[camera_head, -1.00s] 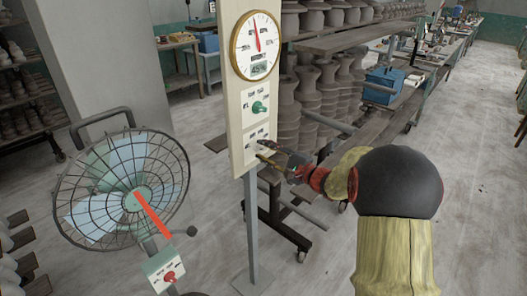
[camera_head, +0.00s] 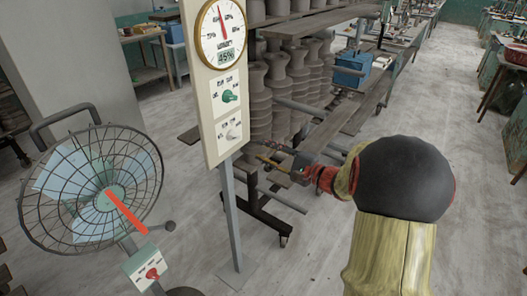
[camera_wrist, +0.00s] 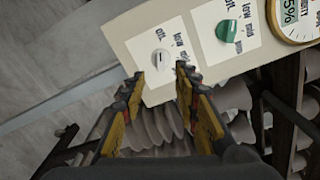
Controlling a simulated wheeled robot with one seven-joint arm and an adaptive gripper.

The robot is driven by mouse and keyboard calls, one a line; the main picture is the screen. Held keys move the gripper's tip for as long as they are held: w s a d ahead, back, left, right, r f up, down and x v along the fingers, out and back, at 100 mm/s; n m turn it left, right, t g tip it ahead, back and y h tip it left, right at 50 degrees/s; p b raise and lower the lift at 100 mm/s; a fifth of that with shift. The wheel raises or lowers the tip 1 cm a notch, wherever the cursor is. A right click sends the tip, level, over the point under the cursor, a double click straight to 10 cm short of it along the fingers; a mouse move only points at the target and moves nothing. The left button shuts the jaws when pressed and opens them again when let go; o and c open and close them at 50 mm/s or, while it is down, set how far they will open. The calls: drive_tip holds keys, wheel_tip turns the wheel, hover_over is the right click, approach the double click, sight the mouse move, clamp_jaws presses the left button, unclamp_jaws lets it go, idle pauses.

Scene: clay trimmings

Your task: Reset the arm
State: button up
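My gripper (camera_head: 268,158) is just right of the lower part of the cream control panel (camera_head: 212,150) in the head view, apart from it. In the wrist view my gripper (camera_wrist: 158,85) has its two fingers spread with nothing between them. The panel's white knob (camera_wrist: 161,60) shows just beyond the fingertips, and the green knob (camera_wrist: 229,29) is up and to the right. My arm comes in from the lower right of the head view.
A caged fan (camera_head: 95,185) with a red-knobbed box (camera_head: 148,268) stands at the left. The panel's post (camera_head: 232,220) rises from the floor. Racks of clay pots (camera_head: 290,80) and a blue box (camera_head: 351,69) are behind. Grey floor (camera_head: 320,265) is open around the post.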

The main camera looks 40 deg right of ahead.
idle(0.3)
drive_tip(key=s+a+f+g+y, duration=0.1)
drive_tip(key=s+a+f+g, duration=0.45)
drive_tip(key=f, duration=0.25)
drive_tip(key=s+a+f+n+g+h, duration=0.1)
drive_tip(key=s+a+f+n+g, duration=0.2)
drive_tip(key=s+a+n+g, duration=0.6)
drive_tip(key=s+a+r+n+h+p, duration=0.2)
drive_tip(key=s+r+n+h, duration=0.3)
drive_tip(key=s, duration=0.6)
drive_tip(key=s+a+r+n+t+h+p, duration=0.1)
drive_tip(key=a+r+n+t, duration=0.2)
drive_tip(key=a+r, duration=0.3)
wheel_tip(320, 180, up, 4)
drive_tip(key=shift+r+n+p, duration=0.1)
drive_tip(key=shift+n+p, duration=0.3)
drive_tip(key=shift+n, duration=0.3)
